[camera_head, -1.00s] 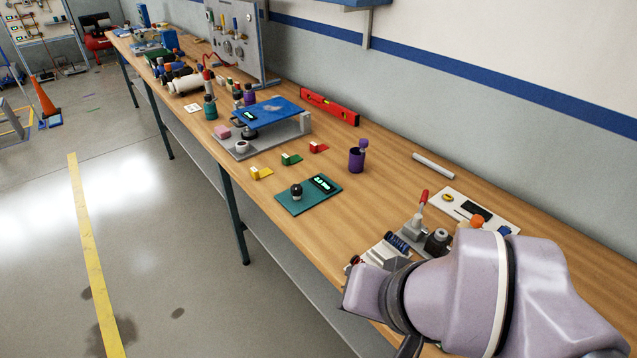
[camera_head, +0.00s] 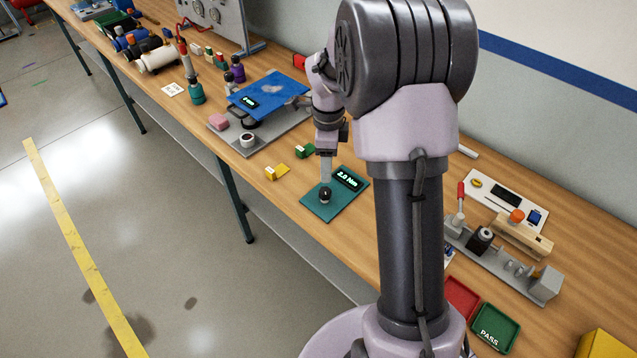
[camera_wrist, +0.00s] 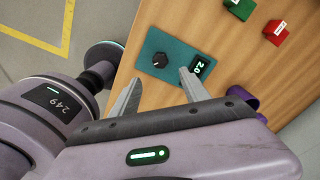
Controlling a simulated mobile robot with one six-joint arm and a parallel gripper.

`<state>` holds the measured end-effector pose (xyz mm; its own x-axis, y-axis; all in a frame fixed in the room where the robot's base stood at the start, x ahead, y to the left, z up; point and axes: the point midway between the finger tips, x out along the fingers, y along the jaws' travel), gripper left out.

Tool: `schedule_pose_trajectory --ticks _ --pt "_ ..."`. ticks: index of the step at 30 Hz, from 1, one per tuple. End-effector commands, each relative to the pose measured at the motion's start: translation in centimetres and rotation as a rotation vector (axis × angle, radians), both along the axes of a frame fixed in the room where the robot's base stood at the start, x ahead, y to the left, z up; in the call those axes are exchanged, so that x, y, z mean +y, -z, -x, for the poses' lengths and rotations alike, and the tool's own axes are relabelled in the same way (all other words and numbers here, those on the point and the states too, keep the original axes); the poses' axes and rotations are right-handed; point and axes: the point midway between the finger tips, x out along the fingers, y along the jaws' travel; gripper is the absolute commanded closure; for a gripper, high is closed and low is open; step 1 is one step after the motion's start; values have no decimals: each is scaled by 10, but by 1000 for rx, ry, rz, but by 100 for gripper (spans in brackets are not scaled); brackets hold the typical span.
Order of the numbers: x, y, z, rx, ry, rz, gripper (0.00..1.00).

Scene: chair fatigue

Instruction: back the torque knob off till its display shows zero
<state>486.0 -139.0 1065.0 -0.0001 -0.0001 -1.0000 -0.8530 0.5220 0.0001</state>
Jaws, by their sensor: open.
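The black torque knob (camera_head: 325,195) stands on a teal panel (camera_head: 316,210) near the front edge of the bench. The display (camera_head: 348,179) beside it seems to read 2.0 Nm. In the wrist view the knob (camera_wrist: 160,60) and the display (camera_wrist: 202,66) both show clearly. My gripper (camera_head: 325,178) points down just above the knob in the head view. In the wrist view my gripper (camera_wrist: 157,85) has its two fingers apart with nothing between them. The knob lies a little beyond the fingertips, and I see no contact.
A yellow block (camera_head: 277,172) and a green block (camera_head: 305,150) lie left of and behind the panel. A blue-topped fixture (camera_head: 262,92) stands farther back. A clamp fixture (camera_head: 500,262) and red and green trays (camera_head: 495,327) are at the right.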

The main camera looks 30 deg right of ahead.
Motion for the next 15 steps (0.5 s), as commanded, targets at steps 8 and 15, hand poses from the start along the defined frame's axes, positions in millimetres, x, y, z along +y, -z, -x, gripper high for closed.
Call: schedule_pose_trajectory --ticks 8,15 --pt "1 80 1 3 -2 -2 46" --pt "1 103 0 -1 -2 -1 46"
